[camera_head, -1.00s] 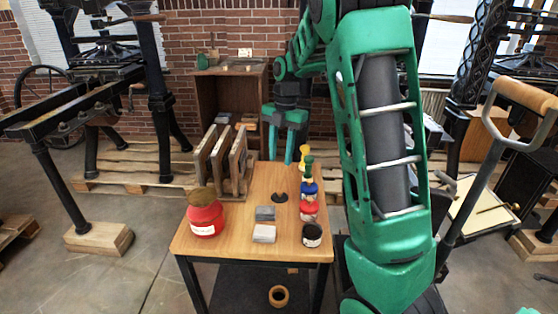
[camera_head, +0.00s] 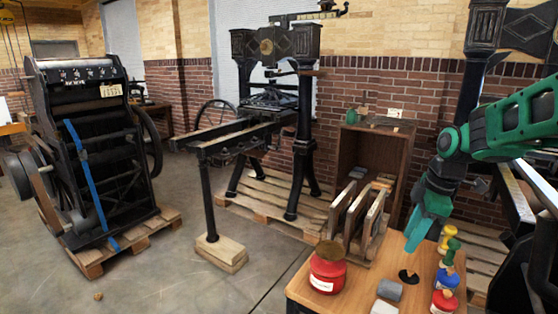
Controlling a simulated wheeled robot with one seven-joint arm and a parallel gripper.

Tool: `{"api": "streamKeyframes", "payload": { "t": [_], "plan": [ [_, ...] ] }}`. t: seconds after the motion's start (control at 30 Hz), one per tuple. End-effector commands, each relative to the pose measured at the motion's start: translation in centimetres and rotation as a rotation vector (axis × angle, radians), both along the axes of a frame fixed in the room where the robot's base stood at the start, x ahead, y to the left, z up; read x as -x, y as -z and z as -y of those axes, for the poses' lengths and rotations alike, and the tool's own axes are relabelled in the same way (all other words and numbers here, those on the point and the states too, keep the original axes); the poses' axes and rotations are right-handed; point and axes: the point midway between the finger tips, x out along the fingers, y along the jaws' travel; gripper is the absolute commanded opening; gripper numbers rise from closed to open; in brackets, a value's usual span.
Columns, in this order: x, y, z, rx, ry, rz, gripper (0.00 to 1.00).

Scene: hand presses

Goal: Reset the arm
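My gripper (camera_head: 418,232) hangs above the far part of the wooden table (camera_head: 300,287) at the right, its green fingers pointing down. I see it nearly side-on, with the fingers overlapping, so the gap between them does not show. I see nothing held below the fingertips. My green arm reaches in from the right edge at about the height of the brick wall. The fingertips are just above a small dark round piece (camera_head: 408,276) in the picture, but I cannot tell the true distance.
On the table stand a red jar (camera_head: 327,272), wooden boards in a rack (camera_head: 352,218), a grey block (camera_head: 389,290) and several small jars (camera_head: 445,280). A hand press (camera_head: 270,125) stands behind on pallets. Another black machine (camera_head: 90,140) is at the left. Open floor lies front left.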

Motion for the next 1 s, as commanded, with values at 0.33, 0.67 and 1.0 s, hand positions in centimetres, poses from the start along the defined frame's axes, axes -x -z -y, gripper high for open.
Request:
{"api": "streamKeyframes", "payload": {
  "t": [0.33, 0.67, 1.0],
  "plan": [
    [6.8, -0.8, -3.5, -0.092, 0.683, 0.061, 0.34],
    [11.0, -0.3, -4.1, -0.173, 1.1, 0.125, 0.34],
    [18.6, 1.0, 3.2, -0.091, 1.446, -0.003, 0.34]
  ]
}}
